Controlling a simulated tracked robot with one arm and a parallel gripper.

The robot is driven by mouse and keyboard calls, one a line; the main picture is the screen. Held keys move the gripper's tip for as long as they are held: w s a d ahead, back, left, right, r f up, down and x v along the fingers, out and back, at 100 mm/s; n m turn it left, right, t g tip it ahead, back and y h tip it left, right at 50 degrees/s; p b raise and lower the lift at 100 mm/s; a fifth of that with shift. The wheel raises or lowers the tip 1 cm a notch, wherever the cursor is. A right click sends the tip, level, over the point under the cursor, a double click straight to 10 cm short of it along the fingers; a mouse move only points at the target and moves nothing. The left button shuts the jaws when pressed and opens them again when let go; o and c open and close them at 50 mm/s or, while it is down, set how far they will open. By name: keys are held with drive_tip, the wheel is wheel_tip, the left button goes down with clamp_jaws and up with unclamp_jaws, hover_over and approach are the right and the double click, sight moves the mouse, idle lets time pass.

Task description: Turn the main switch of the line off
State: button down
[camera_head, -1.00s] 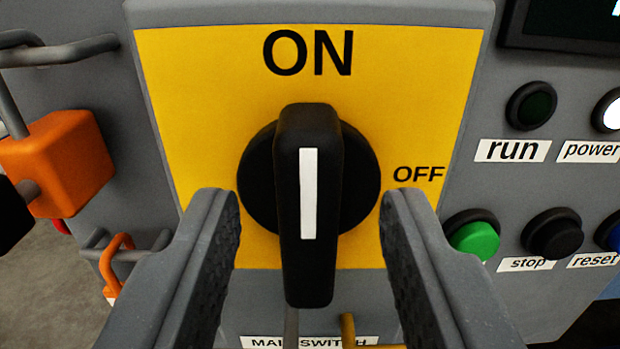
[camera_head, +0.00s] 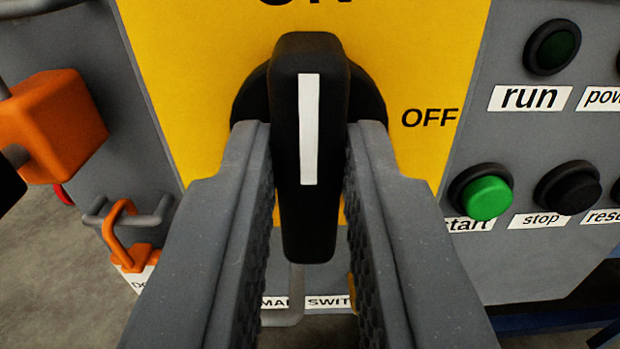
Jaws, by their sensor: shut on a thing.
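The main switch is a black rotary knob (camera_head: 310,215) with a white pointer stripe, on a yellow plate (camera_head: 420,60). The handle stands upright, with its stripe toward the ON label (camera_head: 305,4), which is cut by the top edge. The OFF label (camera_head: 430,118) is to the right of the knob. My gripper (camera_head: 310,150) is shut on the knob handle, one finger on each side. The fingers hide parts of the round knob base and the lower plate. The MAIN SWITCH label (camera_head: 325,302) shows partly below, between the fingers.
At right are the dark run lamp (camera_head: 552,47), green start button (camera_head: 488,198) and black stop button (camera_head: 568,187). A blue bar (camera_head: 550,322) is at lower right.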

drive_tip(key=m+b, duration=0.4)
drive_tip(key=shift+d+f+m, duration=0.15)
drive_tip(key=shift+f+m, duration=0.05)
drive_tip(key=shift+m, duration=0.1)
drive_tip(key=m+b, duration=0.3)
drive_tip(key=m, duration=0.1)
drive_tip(key=shift+d+b, duration=0.15)
drive_tip(key=shift+b, duration=0.15)
drive_tip(key=m+b, duration=0.2)
drive_tip(key=m, duration=0.3)
drive_tip(key=m+b, duration=0.1)
drive_tip(key=m, duration=0.3)
drive_tip(key=shift+d+f, duration=0.2)
drive_tip(key=shift+f, duration=0.15)
drive_tip(key=c, duration=1.4)
unclamp_jaws()
drive_tip(key=shift+o, duration=0.2)
drive_tip(key=shift+a, duration=0.1)
drive_tip(key=shift+s, duration=0.15)
